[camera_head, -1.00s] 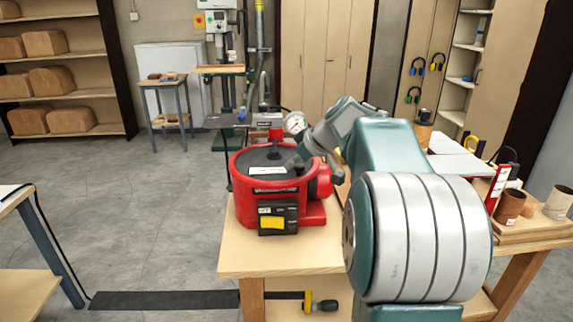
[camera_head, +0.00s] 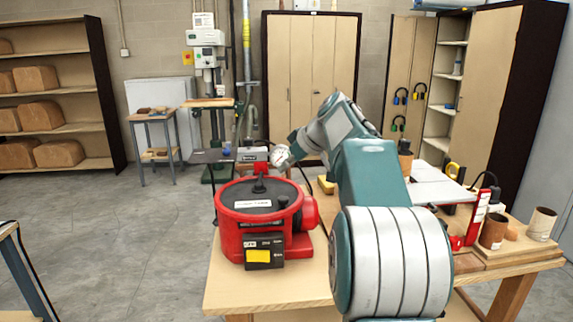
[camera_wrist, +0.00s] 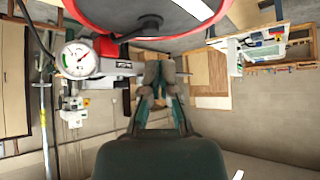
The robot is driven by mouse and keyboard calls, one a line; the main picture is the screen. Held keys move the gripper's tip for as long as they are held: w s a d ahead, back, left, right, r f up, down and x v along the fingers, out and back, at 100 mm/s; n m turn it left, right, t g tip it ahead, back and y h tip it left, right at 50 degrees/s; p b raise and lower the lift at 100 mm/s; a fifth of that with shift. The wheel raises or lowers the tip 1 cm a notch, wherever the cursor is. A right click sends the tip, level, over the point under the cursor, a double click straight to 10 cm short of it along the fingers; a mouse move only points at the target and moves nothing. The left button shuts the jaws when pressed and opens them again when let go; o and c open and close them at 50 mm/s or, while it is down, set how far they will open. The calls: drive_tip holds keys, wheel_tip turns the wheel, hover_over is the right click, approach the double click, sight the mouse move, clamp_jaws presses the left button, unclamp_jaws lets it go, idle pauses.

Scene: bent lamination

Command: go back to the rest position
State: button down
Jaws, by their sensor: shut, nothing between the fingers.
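In the head view the gripper is hidden behind the pump and my arm. The red vacuum pump (camera_head: 228,235) with a dark lid stands on the bench, left of my arm. Its red body (camera_wrist: 120,22) also spans the top of the wrist view. A round pressure gauge (camera_wrist: 78,60) shows left of the gripper there.
A drill press (camera_head: 206,80), a small table (camera_head: 153,118) and shelves (camera_head: 60,98) stand behind.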

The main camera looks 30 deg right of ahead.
drive_tip(key=shift+d+r, duration=0.15)
drive_tip(key=shift+r, duration=0.1)
drive_tip(key=shift+a, duration=0.4)
drive_tip(key=s+a+f+m+g+h, duration=0.1)
drive_tip(key=s+a+f, duration=0.1)
drive_tip(key=s+a, duration=0.55)
drive_tip(key=s+a+f+m+g+h, duration=0.15)
drive_tip(key=s+a, duration=0.35)
drive_tip(key=a, duration=0.5)
drive_tip(key=s+a+f+m, duration=0.1)
drive_tip(key=s+a+f, duration=0.2)
drive_tip(key=s+f, duration=0.3)
drive_tip(key=s+a+f+m, duration=0.1)
drive_tip(key=s+a+f, duration=0.3)
drive_tip(key=s, duration=0.6)
wheel_tip(320, 180, down, 3)
drive_tip(key=shift+s+r+h, duration=0.1)
drive_tip(key=shift+s+h, duration=0.15)
drive_tip(key=shift+h, duration=0.1)
